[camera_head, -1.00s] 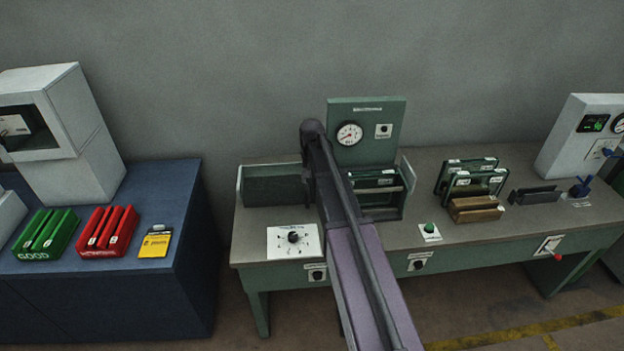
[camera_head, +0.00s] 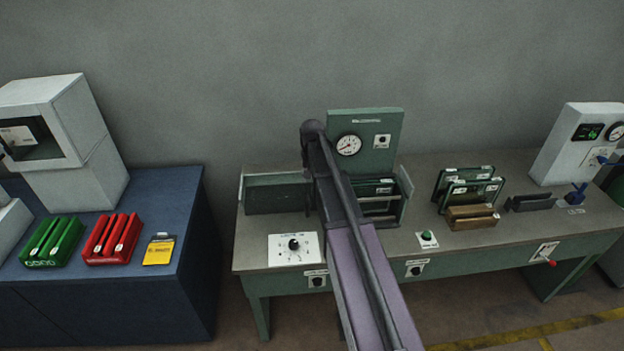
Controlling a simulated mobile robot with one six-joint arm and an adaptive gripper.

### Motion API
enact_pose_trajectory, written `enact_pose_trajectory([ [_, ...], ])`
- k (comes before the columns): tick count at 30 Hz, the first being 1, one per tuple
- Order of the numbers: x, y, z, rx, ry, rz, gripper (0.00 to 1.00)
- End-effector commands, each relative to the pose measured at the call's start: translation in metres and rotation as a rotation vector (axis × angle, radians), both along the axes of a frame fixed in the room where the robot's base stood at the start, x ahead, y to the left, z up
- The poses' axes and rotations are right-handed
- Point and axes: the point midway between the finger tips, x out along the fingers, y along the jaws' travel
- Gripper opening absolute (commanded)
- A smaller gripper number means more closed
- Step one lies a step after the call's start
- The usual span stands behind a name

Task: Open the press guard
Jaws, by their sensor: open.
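The green press (camera_head: 368,130) stands on the green workbench (camera_head: 445,243), with a round gauge (camera_head: 348,145) on its upright back panel. Low green side walls and a front bar (camera_head: 380,198) show around its lower right part. A low green panel (camera_head: 275,193) lies to its left. I cannot tell for certain which of these parts is the guard. My dark and purple arm crosses in front of the press and hides its middle. My gripper is not visible; it may be behind the arm.
A dial plate (camera_head: 294,248) and a green button (camera_head: 427,239) sit near the bench's front. Framed plates (camera_head: 468,187), brown blocks (camera_head: 470,217) and a white gauge box (camera_head: 577,148) stand to the right. A blue cabinet (camera_head: 188,205) with green and red trays is at the left.

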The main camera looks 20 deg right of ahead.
Motion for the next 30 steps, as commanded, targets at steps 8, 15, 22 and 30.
enact_pose_trajectory([
  [8, 0.0, 0.0, 0.006, 0.0, 0.0, 0.0, 0.6],
  [15, 0.0, 0.0, 0.005, 0.0, 0.0, 0.0, 0.6],
  [22, -0.001, 0.001, 0.004, 0.0, 0.0, 0.001, 0.6],
  [30, -0.027, 0.017, -0.02, 0.0, 0.0, 0.044, 0.6],
])
